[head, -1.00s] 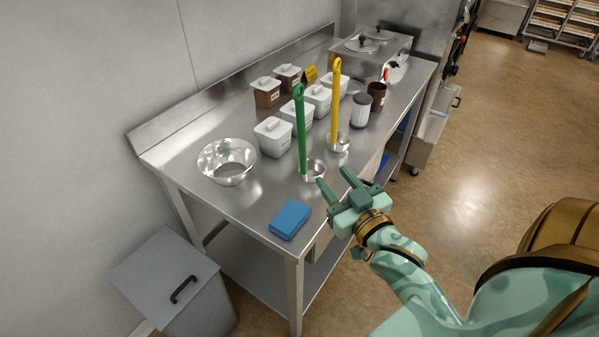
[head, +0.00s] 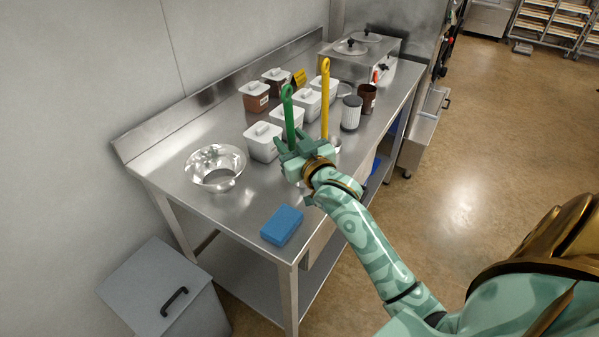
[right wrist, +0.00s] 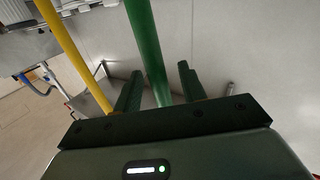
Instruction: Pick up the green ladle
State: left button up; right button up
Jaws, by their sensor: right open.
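The green ladle (head: 289,112) stands upright on the steel table, its hooked handle end at the top. Its cup is hidden behind my right gripper and wrist in the head view. My right gripper (head: 288,144) is at the handle, open. In the right wrist view the green handle (right wrist: 147,50) runs down between the two open fingers (right wrist: 158,88), with a gap visible on either side. My left gripper is not in view.
A yellow ladle (head: 325,100) stands close to the right of the green one. White lidded tubs (head: 262,143) are just behind. A steel bowl (head: 215,167) is at the left and a blue block (head: 282,225) near the front edge.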

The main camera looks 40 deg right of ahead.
grip_shut()
